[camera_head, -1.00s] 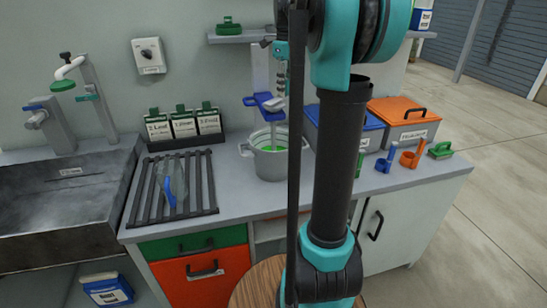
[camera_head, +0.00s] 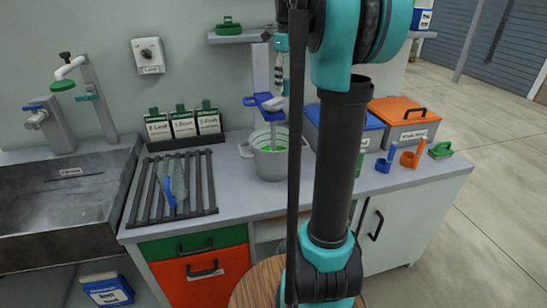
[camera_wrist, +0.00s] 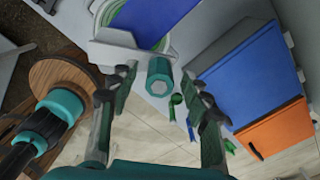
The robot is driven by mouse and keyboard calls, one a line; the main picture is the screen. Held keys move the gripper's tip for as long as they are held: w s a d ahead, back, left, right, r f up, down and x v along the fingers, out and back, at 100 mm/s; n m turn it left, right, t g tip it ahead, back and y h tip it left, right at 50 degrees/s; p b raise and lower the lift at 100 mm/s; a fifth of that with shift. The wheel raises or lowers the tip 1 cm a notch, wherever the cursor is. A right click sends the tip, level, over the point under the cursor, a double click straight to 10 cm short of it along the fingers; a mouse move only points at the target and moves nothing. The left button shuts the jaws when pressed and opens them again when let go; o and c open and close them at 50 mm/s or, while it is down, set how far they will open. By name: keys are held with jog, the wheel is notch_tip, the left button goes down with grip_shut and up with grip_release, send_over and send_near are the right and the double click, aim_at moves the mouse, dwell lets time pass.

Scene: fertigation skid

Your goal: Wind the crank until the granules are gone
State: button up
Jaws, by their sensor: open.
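A grey pot (camera_head: 268,163) with green liquid stands on the counter under a stirrer with a blue bracket (camera_head: 268,102) and a shaft reaching into the liquid. I cannot make out granules in it. In the wrist view, the pot's rim and green content show partly behind a blue-and-white bracket (camera_wrist: 140,18). A teal six-sided knob (camera_wrist: 159,76), seen end-on, looks like the crank's grip. My gripper (camera_wrist: 163,79) is open, with one finger on each side of the knob and no visible contact. In the head view my gripper (camera_head: 280,72) is above the bracket, partly hidden by my arm.
A blue-lidded bin (camera_head: 345,127) and an orange-lidded bin (camera_head: 403,122) stand right of the pot. Small blue and orange cups (camera_head: 410,156) sit in front. A black rack (camera_head: 172,186) lies left, beside the sink (camera_head: 70,190). A shelf (camera_head: 240,38) hangs above.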

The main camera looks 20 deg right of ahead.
jog(key=shift+r, duration=2.4)
